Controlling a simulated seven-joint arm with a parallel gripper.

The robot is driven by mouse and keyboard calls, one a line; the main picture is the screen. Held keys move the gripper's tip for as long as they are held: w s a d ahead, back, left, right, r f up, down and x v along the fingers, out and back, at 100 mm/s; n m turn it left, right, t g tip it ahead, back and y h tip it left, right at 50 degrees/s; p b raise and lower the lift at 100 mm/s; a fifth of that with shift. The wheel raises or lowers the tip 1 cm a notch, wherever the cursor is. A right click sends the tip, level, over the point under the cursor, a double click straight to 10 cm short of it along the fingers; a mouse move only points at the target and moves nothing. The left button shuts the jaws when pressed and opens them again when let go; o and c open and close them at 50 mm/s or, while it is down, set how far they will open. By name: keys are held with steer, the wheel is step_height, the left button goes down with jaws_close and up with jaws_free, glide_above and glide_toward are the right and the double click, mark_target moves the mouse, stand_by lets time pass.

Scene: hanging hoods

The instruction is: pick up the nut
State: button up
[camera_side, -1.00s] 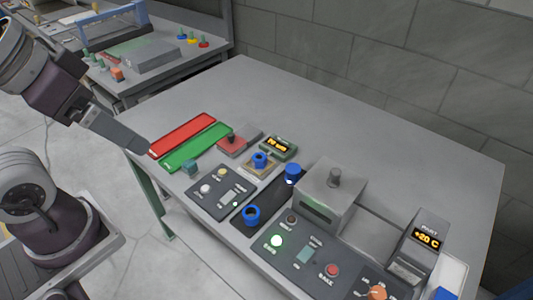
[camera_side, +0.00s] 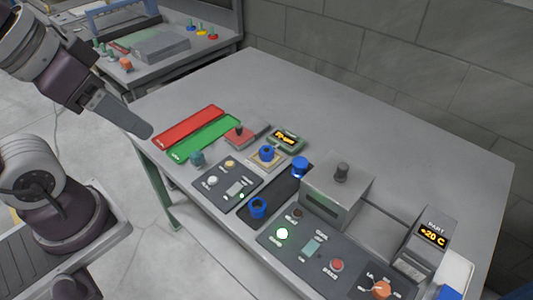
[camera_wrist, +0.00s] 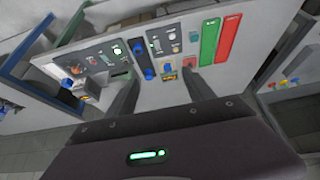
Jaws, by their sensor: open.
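Three blue ring- or cap-like pieces are on the bench. One blue ring (camera_side: 258,207) is at the front of a dark strip, and a blue cap-like piece (camera_side: 299,167) is at its far end. A third blue ring (camera_side: 267,153) sits on a small tan plate. I cannot tell which is the nut. In the wrist view they show as small blue spots (camera_wrist: 138,48), (camera_wrist: 149,74) and (camera_wrist: 168,67). My gripper (camera_side: 146,131) is left of them, above the bench's left edge and apart from them. In the wrist view its fingers (camera_wrist: 162,85) are spread with nothing between them.
A red tray (camera_side: 188,129) and green tray (camera_side: 204,139) lie between my gripper and the blue pieces. A grey box (camera_side: 337,190) with a knob, control panels (camera_side: 320,245) and a +20 C display (camera_side: 432,235) stand to the right. The bench's back (camera_side: 380,120) is clear.

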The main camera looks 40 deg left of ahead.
steer(key=m+g, duration=0.5)
steer(key=m, duration=1)
glide_above(267, 146)
steer(key=s, duration=0.2)
step_height(267, 146, down, 21)
steer(key=shift+m+g, duration=0.3)
steer(key=shift+m, duration=0.3)
steer(key=f, duration=1)
steer(key=shift+w+d, duration=0.4)
steer(key=shift+r, duration=0.1)
steer(key=shift+c, duration=0.4)
jaws_close()
